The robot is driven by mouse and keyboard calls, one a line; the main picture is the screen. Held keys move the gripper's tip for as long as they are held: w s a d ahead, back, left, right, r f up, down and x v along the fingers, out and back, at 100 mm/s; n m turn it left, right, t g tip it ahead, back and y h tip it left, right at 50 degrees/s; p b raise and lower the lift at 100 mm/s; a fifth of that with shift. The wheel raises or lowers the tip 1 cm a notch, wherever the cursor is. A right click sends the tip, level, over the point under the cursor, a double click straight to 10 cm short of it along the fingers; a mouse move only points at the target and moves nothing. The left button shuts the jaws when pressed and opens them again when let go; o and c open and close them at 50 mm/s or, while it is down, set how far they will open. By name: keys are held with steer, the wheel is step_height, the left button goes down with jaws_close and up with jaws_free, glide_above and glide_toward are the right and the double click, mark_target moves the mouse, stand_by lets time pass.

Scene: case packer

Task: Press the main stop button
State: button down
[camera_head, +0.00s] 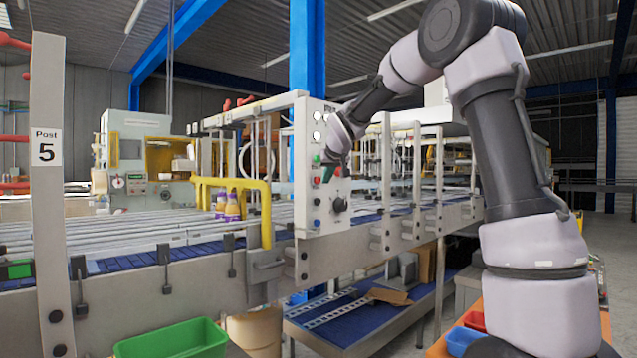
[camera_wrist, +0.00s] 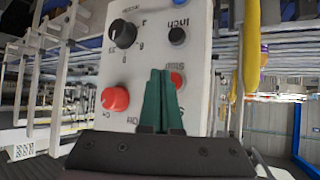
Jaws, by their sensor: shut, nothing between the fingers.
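The white control panel (camera_head: 307,212) fills the middle of the wrist view, upside down (camera_wrist: 199,20). A larger red button (camera_wrist: 115,99) sits left of my fingers there, its label only partly readable. A smaller red button (camera_wrist: 178,80), under a label that seems to read "Stop", is partly covered by my fingers; it also shows in the head view (camera_head: 316,181). My gripper (camera_wrist: 160,72) has its green fingers shut and empty, pointing at the panel between the two red buttons. In the head view my gripper (camera_head: 330,172) is in front of the panel. I cannot tell whether it touches.
A black knob (camera_wrist: 122,33) and a black "Inch" button (camera_wrist: 177,36) share the panel. A yellow pipe (camera_head: 265,215) stands left of it. The conveyor (camera_head: 150,235) runs alongside. A green bin (camera_head: 172,340) sits at the front left.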

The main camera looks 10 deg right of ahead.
stand_by(0.6)
steer(key=shift+w+a, duration=0.25)
steer(key=shift+w, duration=0.1)
steer(key=shift+w+a, duration=0.3)
steer(key=shift+w, duration=0.1)
stand_by(0.7)
steer(key=shift+s+d, duration=0.55)
steer(key=shift+s, duration=0.2)
steer(key=shift+s+d, duration=0.75)
steer(key=shift+s, duration=0.3)
steer(key=shift+s+d, duration=0.7)
steer(key=shift+s, duration=0.3)
